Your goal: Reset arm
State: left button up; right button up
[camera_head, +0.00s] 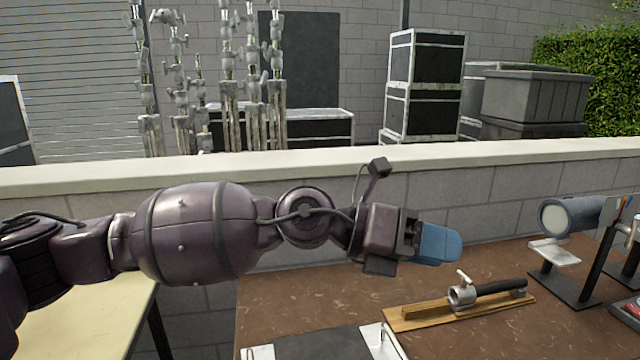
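My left arm (200,232) comes in from the left and reaches across the picture to the right, roughly level, above the brown table. Its gripper (440,245) with blue fingertips points right, over the table's far part. I see the gripper from the side. One finger covers the other, so the gap between them does not show. No object shows at its fingertips. My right gripper is not in view.
On the brown table (320,310) lie a wooden board (420,317) and a clamp with a black tube (462,295). A blue-grey lamp (570,215) stands at right, a dark case (330,345) in front.

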pick_arm(q)
jog(key=w+a+r+n+t+h, duration=0.1)
jog(key=w+a+n+t+h, duration=0.5)
jog(key=n+t, duration=0.8)
jog(key=w+a+f+n+t+y, duration=0.3)
jog(key=a+f+n+y, duration=0.3)
jog(key=a+f+n, duration=0.4)
jog(key=w+a+f+n+t+y, duration=0.25)
jog(key=a+f+n+y, duration=0.4)
jog(key=n, duration=0.45)
jog(key=s+a+f+n+g+y, duration=0.1)
jog(key=s+a+f+n+y, duration=0.3)
jog(key=a+f, duration=0.45)
jog(key=s+a+f+n+g+y, duration=0.1)
jog(key=s+a+f+n+y, duration=0.35)
jog(key=f, duration=0.65)
jog(key=s+a+f+n+g, duration=0.1)
jog(key=s+a+f+g, duration=0.1)
jog(key=s+f, duration=0.4)
jog(key=s+a+f+n+g+y, duration=0.1)
jog(key=s+a+f, duration=0.3)
jog(key=s, duration=0.8)
notch_tip(320, 180, down, 2)
jog(key=shift+s+a+f+n+g, duration=0.1)
jog(key=shift+s+a+n+g, duration=0.1)
jog(key=shift+n+g, duration=0.2)
